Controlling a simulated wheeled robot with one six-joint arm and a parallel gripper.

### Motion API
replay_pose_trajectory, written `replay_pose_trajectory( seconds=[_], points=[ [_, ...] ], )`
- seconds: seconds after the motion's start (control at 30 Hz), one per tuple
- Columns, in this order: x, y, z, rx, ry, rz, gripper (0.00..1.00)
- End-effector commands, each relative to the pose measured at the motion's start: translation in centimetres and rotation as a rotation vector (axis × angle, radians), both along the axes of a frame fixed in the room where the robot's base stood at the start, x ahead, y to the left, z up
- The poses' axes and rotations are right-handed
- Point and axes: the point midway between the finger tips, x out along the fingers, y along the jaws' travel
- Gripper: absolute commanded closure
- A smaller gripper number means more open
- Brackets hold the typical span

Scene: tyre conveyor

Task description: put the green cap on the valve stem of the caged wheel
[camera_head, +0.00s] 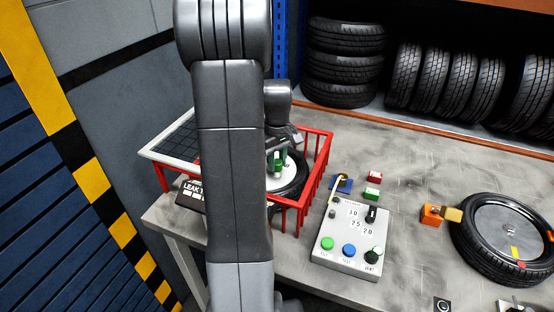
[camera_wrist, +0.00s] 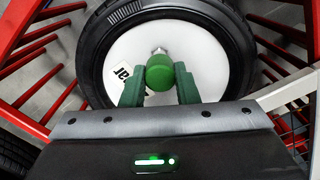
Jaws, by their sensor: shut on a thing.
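The caged wheel is a black tyre with a white disc (camera_wrist: 210,55). It lies inside the red cage (camera_wrist: 285,32), and in the head view the wheel (camera_head: 296,178) is partly hidden behind my arm. My gripper (camera_wrist: 159,76) has green fingers and is shut on the round green cap (camera_wrist: 160,74), above the white disc. A small metallic valve stem (camera_wrist: 159,50) shows just beyond the cap. I cannot tell whether cap and stem touch. In the head view my gripper (camera_head: 277,160) is inside the cage; the cap cannot be told apart there.
A control box (camera_head: 350,240) with several buttons stands right of the cage (camera_head: 322,160). Red and green blocks (camera_head: 372,193) lie behind it. Another wheel (camera_head: 505,238) lies at the right beside an orange block (camera_head: 432,216). A dark grid panel (camera_head: 178,143) tops the cage's left side.

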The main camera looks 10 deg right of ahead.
Motion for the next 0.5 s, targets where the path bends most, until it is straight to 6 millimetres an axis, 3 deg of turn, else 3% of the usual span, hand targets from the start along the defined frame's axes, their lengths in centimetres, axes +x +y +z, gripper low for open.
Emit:
replay_pose_trajectory(
  seconds=[0.5],
  points=[
    [0.0,0.0,-1.4,0.000,0.000,0.000,0.94]
  ],
)
